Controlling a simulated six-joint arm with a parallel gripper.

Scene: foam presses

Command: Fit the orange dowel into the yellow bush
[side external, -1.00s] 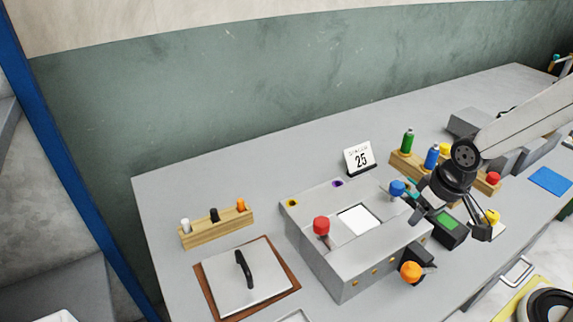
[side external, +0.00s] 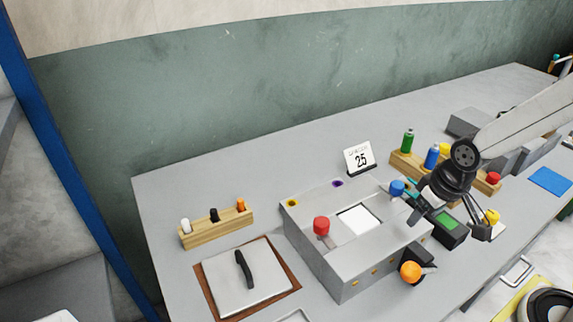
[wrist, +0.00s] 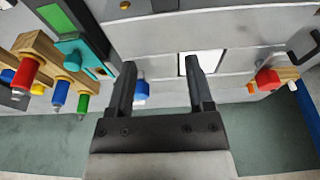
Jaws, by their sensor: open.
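The orange dowel (side external: 241,205) stands upright at the right end of a small wooden rack (side external: 222,230), beside a black and a white dowel. Its orange end also shows beyond the red knob in the wrist view (wrist: 251,88). The yellow bush (side external: 292,203) is a small yellow ring with a dark hole on the back left corner of the grey press box (side external: 345,275). I cannot make it out in the wrist view. My gripper (wrist: 159,62) is open and empty, above the right side of the box, well to the right of both dowel and bush.
A red knob (side external: 321,225) and a blue knob (side external: 397,188) stand up from the box. A purple ring (side external: 338,183) sits at its back edge. A green-screened device (side external: 447,222) is near my gripper. A calendar (side external: 359,158) stands behind. A handled plate (side external: 243,280) lies left.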

